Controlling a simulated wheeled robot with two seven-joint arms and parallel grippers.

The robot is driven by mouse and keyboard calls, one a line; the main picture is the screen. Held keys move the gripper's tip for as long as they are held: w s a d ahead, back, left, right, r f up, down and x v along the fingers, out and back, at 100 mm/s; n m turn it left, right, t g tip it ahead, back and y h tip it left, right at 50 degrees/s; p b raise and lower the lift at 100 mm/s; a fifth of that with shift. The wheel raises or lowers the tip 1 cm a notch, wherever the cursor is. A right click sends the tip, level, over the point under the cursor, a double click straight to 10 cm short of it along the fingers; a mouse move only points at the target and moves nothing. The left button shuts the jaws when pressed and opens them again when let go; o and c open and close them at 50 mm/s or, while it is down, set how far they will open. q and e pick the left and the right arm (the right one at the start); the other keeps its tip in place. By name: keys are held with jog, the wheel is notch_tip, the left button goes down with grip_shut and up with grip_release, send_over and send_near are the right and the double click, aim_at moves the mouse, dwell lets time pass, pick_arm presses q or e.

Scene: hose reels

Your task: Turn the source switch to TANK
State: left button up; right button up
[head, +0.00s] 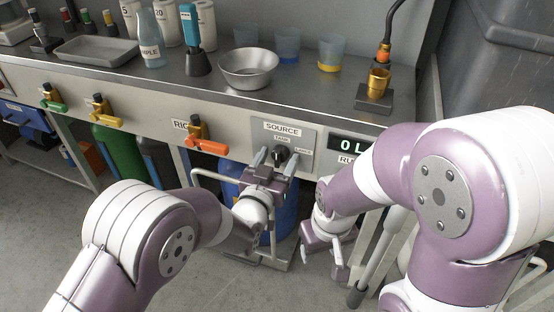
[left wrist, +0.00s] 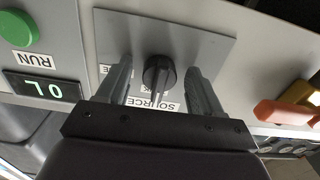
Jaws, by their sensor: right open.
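The source switch is a black knob (head: 281,153) on a grey plate (head: 303,137) on the bench front, under a SOURCE label (head: 283,129). A small TANK label is above the knob and a LANCE label to its right. My right gripper (head: 337,256) is open and empty, low below the bench front.
Orange (head: 206,146), yellow (head: 101,122) and green (head: 53,106) valve handles line the bench front at left. A display (head: 350,146) is right of the plate; a green button (left wrist: 17,28) shows in the wrist view. A metal bowl (head: 249,68) stands on the bench.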

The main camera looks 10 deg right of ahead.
pick_arm(q)
jog(key=p+v, duration=0.4)
jog(key=v, duration=0.8)
jog(key=shift+s+a, duration=0.2)
jog(key=shift+s, duration=0.05)
